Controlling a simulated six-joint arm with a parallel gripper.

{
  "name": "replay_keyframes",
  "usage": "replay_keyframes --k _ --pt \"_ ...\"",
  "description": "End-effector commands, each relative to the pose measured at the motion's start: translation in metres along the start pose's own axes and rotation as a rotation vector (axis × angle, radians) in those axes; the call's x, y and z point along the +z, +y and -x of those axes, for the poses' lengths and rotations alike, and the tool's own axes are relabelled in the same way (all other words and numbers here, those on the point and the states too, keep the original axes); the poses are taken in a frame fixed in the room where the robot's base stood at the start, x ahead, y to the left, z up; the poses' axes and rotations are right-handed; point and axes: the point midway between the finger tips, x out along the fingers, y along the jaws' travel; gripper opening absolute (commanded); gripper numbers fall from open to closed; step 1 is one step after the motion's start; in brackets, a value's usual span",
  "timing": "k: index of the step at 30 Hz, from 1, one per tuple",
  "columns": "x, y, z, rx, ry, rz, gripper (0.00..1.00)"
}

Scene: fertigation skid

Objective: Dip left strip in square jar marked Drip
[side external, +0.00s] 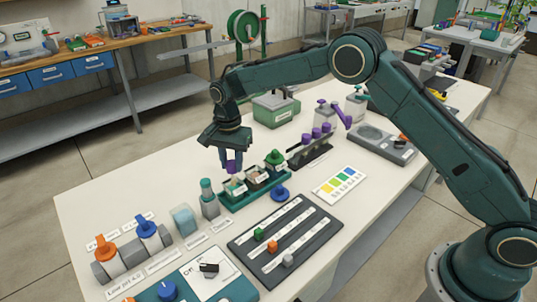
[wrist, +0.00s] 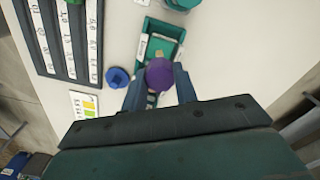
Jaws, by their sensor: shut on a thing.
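My gripper (side external: 231,168) is shut on a purple-topped piece (wrist: 159,74), apparently a strip's handle. Its lower end is hidden, so I cannot tell whether it is inside a jar. The gripper points down over a green tray (wrist: 142,52) of square jars. In the side view, a left jar (side external: 235,187) and a middle jar (side external: 257,177) stand open with pale labels, and a green-topped jar (side external: 275,160) stands at the far end. The jar labels are too small to read. A dark rack (side external: 310,153) behind the tray carries several purple-topped pieces.
A blue cap (side external: 280,193) lies beside the tray, near the colour chart (side external: 340,186). A dark slotted board (side external: 285,235) lies in front. A teal-topped bottle (side external: 208,198) stands left of the tray. Bare white table lies left of the gripper.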

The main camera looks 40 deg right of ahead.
Motion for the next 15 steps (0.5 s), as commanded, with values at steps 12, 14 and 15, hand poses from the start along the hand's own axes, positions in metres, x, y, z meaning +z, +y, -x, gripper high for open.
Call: replay_keyframes --k 12,14,15 --pt "0.0 0.0 -0.029 0.0 0.0 0.0 0.08" --pt "0.0 0.0 -0.032 0.0 0.0 0.0 0.08" --pt "0.0 0.0 -0.035 0.0 0.0 0.0 0.08"
